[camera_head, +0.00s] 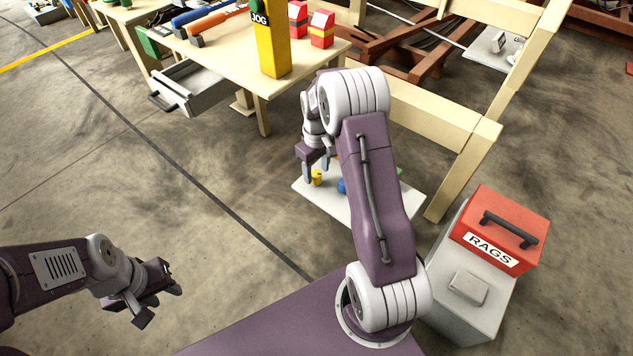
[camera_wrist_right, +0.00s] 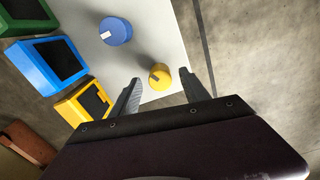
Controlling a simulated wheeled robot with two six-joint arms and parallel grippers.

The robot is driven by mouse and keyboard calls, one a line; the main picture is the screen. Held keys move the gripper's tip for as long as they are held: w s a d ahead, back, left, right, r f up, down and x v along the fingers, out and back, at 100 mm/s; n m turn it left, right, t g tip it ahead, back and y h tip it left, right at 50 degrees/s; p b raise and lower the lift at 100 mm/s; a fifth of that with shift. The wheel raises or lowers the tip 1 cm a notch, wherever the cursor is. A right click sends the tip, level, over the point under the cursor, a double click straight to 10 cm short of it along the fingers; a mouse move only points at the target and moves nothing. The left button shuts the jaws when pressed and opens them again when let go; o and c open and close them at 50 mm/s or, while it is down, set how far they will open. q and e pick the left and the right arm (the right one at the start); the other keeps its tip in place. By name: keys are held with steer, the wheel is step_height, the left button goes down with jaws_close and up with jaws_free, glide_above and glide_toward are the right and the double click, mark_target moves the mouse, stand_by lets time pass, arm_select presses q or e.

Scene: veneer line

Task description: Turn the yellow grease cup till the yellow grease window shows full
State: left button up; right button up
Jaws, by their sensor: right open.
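The yellow grease cup (camera_wrist_right: 160,76) is a round knob with a dark mark on top, on a pale panel (camera_wrist_right: 150,30). In the head view the cup (camera_head: 316,178) shows just beside my right gripper (camera_head: 316,172). In the right wrist view my right gripper (camera_wrist_right: 158,88) is open, with one finger on each side of the cup; I cannot tell whether they touch it. The yellow grease window (camera_wrist_right: 93,101) has a dark face seen at a slant; its level cannot be read. My left gripper (camera_head: 163,303) is open and empty, far to the left above the floor.
A blue cup (camera_wrist_right: 115,31) and a blue window (camera_wrist_right: 58,62) sit close by, with a green window (camera_wrist_right: 22,15) beyond. A grey bin with a red RAGS lid (camera_head: 500,228) stands right. A wooden table (camera_head: 220,50) with an open drawer (camera_head: 195,90) stands behind.

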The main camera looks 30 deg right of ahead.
step_height(320, 180, down, 3)
steer(key=shift+r+b, duration=0.2)
steer(key=shift+b, duration=0.25)
arm_select(q)
steer(key=shift+f, duration=0.95)
arm_select(e)
steer(key=shift+r, duration=0.15)
jaws_close()
steer(key=shift+r+p, duration=0.15)
steer(key=shift+p, duration=0.45)
steer(key=m+p, duration=0.3)
steer(key=p, duration=0.2)
steer(key=shift+r, duration=0.15)
arm_select(q)
step_height(320, 180, up, 9)
steer(key=p, duration=0.3)
steer(key=shift+r, duration=0.15)
arm_select(e)
steer(key=shift+f+m, duration=0.25)
steer(key=shift+m, duration=1.25)
